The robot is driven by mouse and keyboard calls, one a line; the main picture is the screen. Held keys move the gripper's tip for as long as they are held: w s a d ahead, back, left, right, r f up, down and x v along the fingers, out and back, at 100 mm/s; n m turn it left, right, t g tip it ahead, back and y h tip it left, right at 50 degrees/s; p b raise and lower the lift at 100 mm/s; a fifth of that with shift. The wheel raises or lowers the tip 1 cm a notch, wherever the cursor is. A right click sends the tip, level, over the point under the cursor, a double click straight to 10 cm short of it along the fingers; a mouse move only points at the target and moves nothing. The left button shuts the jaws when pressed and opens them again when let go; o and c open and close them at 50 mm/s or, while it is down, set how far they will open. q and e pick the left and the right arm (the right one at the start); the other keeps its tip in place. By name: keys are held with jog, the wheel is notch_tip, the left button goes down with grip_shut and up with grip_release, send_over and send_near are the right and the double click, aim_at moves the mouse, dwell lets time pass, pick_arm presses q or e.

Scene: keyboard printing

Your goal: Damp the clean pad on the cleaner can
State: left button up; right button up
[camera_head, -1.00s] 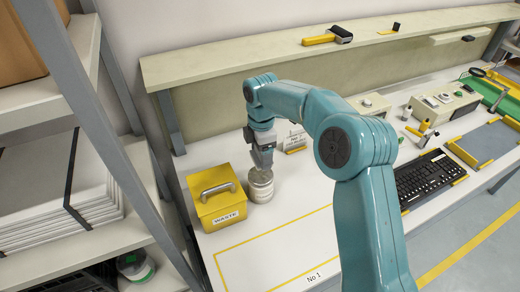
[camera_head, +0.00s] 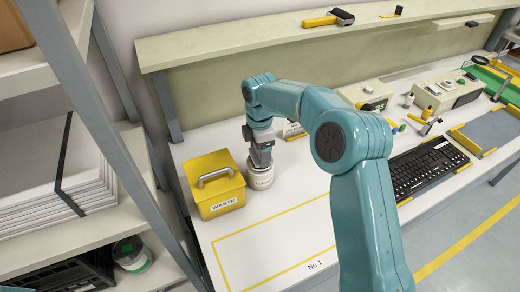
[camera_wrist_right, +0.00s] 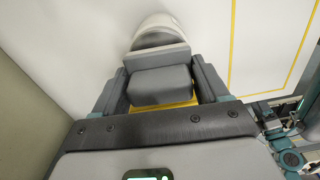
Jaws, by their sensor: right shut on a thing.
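The cleaner can (camera_head: 261,181) is a short white cylinder on the white table, just right of the yellow waste box. It also shows at the top of the right wrist view (camera_wrist_right: 158,22). My right gripper (camera_head: 262,161) points down at the can's top. In the right wrist view my right gripper (camera_wrist_right: 160,88) is shut on a grey block, the pad (camera_wrist_right: 160,85), which lies between its fingers and over the can's near side. The pad's underside is hidden, so I cannot tell whether it touches the can. My left gripper is not in view.
The yellow waste box (camera_head: 213,185) with a grey handle stands close on the can's left. A black keyboard (camera_head: 427,171) lies to the right, near control boxes (camera_head: 448,91). A shelf rack (camera_head: 75,165) stands at the left. The yellow-outlined area in front is clear.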

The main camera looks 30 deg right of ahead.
jog(key=shift+f+b, duration=0.4)
jog(key=shift+f, duration=0.4)
dwell(0.8)
dwell(0.6)
notch_tip(320, 180, up, 7)
jog(key=p, duration=0.6)
jog(key=shift+r, duration=0.15)
